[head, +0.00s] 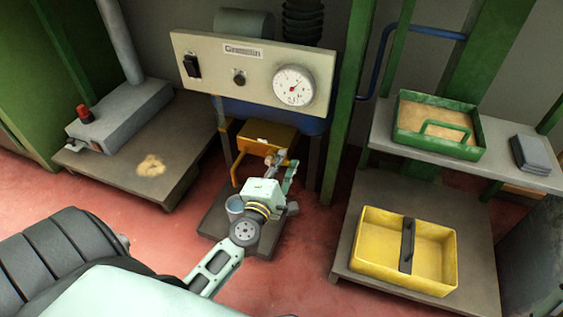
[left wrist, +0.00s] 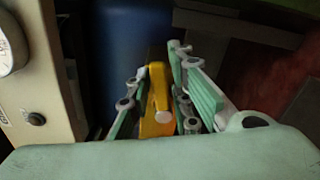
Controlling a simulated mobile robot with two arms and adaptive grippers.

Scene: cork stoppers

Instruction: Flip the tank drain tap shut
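The blue tank (head: 262,113) sits behind the cream panel (head: 215,70), above a yellow housing (head: 268,139). My left gripper (head: 280,166) is just in front of the housing, fingers pointing at it. In the left wrist view a yellow lever (left wrist: 158,92) with a pale round end lies between the two spread fingers of my left gripper (left wrist: 157,100). I take it for the drain tap's lever. The fingers look apart from it; contact cannot be made out. In the head view my gripper hides most of that spot. My right gripper is not in view.
An orange bent bar (head: 237,166) is left of my gripper. A small bucket (head: 234,208) stands below on a dark slab. A yellow tray (head: 432,282) and a green tray (head: 405,120) are on shelves at right. Red floor is open in front.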

